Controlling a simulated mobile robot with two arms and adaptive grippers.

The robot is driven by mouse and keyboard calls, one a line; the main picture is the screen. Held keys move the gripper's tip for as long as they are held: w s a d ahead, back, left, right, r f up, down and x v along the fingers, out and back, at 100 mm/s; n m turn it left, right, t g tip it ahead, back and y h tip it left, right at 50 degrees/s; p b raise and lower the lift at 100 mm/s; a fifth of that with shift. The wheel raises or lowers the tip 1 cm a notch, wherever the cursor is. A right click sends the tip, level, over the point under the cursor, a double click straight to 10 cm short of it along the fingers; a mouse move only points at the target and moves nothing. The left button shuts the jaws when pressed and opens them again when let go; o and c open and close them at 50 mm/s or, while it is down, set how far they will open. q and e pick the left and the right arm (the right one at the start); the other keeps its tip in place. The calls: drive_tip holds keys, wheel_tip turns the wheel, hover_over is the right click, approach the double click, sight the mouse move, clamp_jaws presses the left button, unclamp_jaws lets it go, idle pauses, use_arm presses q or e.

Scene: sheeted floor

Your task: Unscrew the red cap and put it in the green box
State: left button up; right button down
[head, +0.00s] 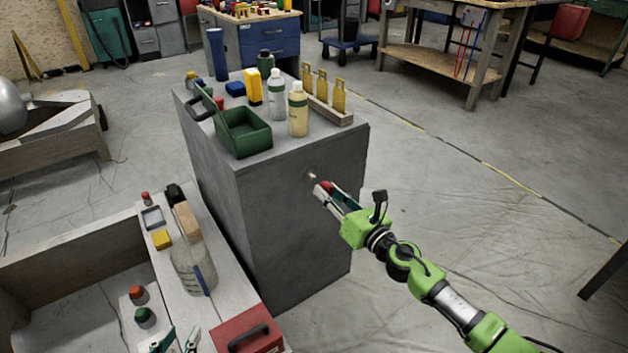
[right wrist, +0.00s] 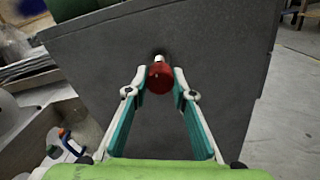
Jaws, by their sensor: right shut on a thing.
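The red cap (right wrist: 159,78) is between the two fingertips of my right gripper (right wrist: 160,82), which is shut on it. It also shows in the head view (head: 327,187), partly hidden by the fingers. Just beyond the cap, a short pale metal stub (head: 311,176) sticks out of the side of the grey cabinet. I cannot tell whether the cap touches the stub or is apart from it. The green box (head: 243,132) stands open on the cabinet top, near its front left edge. My left gripper (head: 177,341) is low at the bottom edge, its fingertips apart and empty.
The grey cabinet top (head: 205,150) holds bottles (head: 298,112), a yellow container (head: 254,88) and a rack of yellow-topped items (head: 323,90) behind and right of the box. A pale bench (head: 225,275) with a large jar (head: 193,265) and a red toolbox (head: 248,330) stands at lower left.

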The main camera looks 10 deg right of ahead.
sight(329, 193)
drive_tip(key=shift+s, duration=0.1)
drive_tip(key=shift+v, duration=1.05)
drive_tip(key=shift+s+d, duration=0.25)
drive_tip(key=shift+s, duration=0.5)
drive_tip(key=shift+s, duration=0.1)
